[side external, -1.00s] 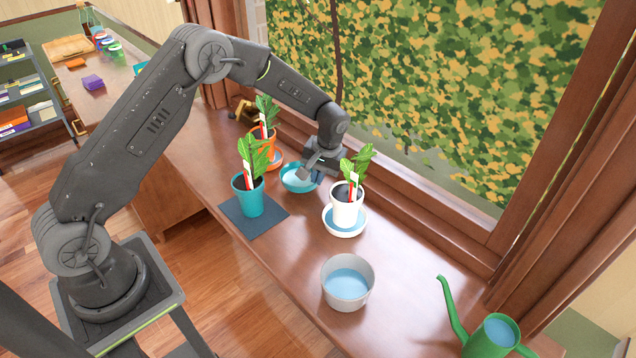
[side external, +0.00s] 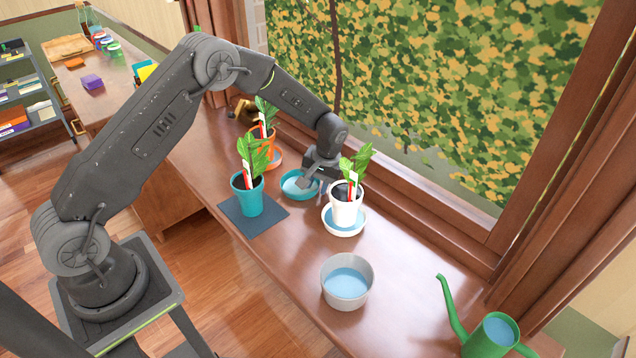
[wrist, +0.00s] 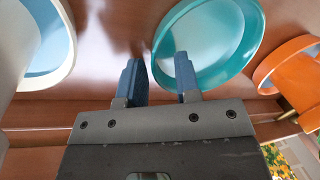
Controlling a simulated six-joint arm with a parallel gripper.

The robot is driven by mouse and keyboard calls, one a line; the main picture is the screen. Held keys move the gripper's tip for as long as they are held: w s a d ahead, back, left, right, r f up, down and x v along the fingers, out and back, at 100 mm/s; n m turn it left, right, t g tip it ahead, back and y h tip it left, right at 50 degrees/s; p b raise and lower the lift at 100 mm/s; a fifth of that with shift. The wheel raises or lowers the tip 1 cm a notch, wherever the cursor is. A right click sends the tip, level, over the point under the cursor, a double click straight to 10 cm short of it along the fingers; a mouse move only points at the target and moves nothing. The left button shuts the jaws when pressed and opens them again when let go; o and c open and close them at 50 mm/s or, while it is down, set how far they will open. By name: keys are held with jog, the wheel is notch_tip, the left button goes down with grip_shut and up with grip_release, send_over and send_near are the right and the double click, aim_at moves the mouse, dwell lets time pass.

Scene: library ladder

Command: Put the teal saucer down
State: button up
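The teal saucer (side external: 299,195) lies flat on the wooden sill in the side view, between the orange-potted plant and the white-potted plant. Its inside looks pale blue. In the wrist view the teal saucer (wrist: 236,76) fills the upper middle. My gripper (wrist: 160,78) is open with its two blue fingers apart. One finger is outside the saucer's near rim and the other is over its inside, with gaps beside the rim. In the side view my gripper (side external: 312,184) is low at the saucer's right edge; its fingertips are partly hidden.
The white pot (side external: 345,209) stands in a white saucer (side external: 343,232) close to my gripper's right. A teal pot (side external: 248,201) stands on a dark mat (side external: 240,222). The orange pot (side external: 262,150) is behind. A bowl of water (side external: 346,291) and green watering can (side external: 490,338) stand nearer.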

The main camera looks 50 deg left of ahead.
jog(key=v, duration=1.2)
jog(key=shift+r, duration=0.3)
jog(key=s+d+r+m+t+h, duration=0.1)
jog(key=s+d+r+m+t, duration=0.15)
jog(key=s+r, duration=1.25)
jog(key=s+d+m+t, duration=0.1)
jog(key=s+t, duration=0.1)
jog(key=s, duration=0.5)
jog(key=s+d+r+m+t+h, duration=0.1)
jog(key=s+m+t, duration=0.1)
jog(key=s, duration=0.6)
jog(key=shift+s+r, duration=0.3)
jog(key=shift+r, duration=0.05)
